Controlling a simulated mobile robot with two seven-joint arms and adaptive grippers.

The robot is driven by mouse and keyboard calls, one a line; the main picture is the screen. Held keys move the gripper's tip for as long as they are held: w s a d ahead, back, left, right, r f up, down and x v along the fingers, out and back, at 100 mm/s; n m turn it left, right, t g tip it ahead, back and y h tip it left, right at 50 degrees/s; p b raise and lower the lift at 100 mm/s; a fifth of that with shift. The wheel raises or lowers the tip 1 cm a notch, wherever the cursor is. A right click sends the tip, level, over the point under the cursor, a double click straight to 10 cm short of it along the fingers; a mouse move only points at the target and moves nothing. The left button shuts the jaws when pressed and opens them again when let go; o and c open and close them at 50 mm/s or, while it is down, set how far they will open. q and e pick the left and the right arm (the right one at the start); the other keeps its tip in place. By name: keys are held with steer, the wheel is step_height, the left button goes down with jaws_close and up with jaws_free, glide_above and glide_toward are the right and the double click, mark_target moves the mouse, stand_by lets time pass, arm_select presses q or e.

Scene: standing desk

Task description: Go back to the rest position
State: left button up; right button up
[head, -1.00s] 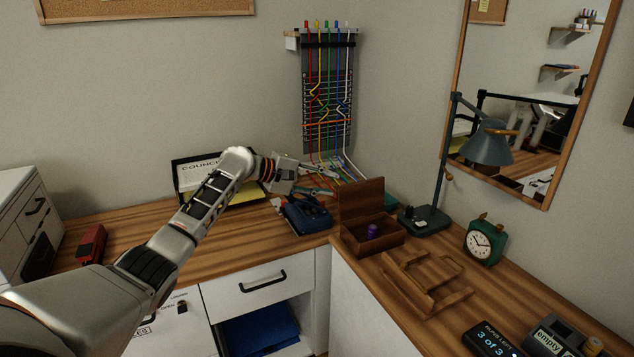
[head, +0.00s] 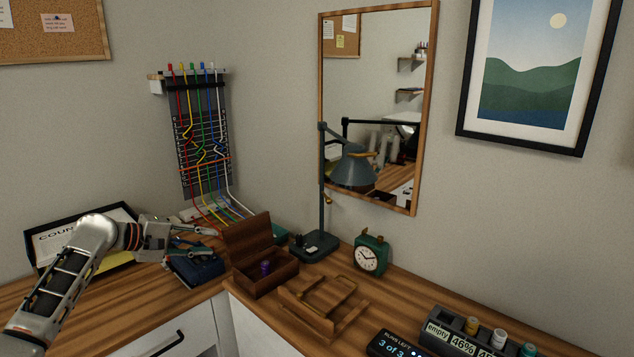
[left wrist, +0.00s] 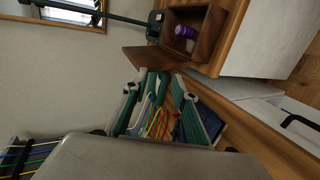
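My left gripper (head: 207,240) reaches in from the left over the desk's back corner. It sits above the dark blue item (head: 196,266) and left of the open wooden box (head: 264,268). In the left wrist view its two fingers (left wrist: 160,92) stand apart, with nothing visibly held between them. Coloured cables (left wrist: 157,122) show behind the gap between the fingers. My right gripper is in neither view.
A green clock (head: 371,255) and wooden stand (head: 322,310) are farther right. Bare desk shows at the left front.

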arm_select(q)
steer(key=s+d+f+m+g+y, duration=0.2)
steer(key=s+d+f+m+y, duration=0.3)
steer(key=s+f, duration=0.7)
steer(key=s+d+f+m+g+y, duration=0.1)
steer(key=s+d+f+m, duration=0.4)
steer(key=s+f, duration=0.75)
steer(key=s+a+r+m+y, duration=0.1)
steer(key=s+a+m+y, duration=0.35)
steer(key=s, duration=0.65)
steer(key=s+a+r+m+y, duration=0.25)
steer(key=s+a, duration=0.35)
steer(key=s, duration=0.4)
steer(key=d+f+n+t+h+p, duration=0.1)
steer(key=d+f+t+h, duration=0.1)
steer(key=d+f, duration=0.4)
steer(key=w+d+f+n+t+h, duration=0.1)
steer(key=d+f+h, duration=0.4)
steer(key=d, duration=0.5)
steer(key=shift+w+f+n+t+p, duration=0.25)
steer(key=shift+f+n+t+p, duration=0.15)
steer(key=shift+f+t, duration=0.1)
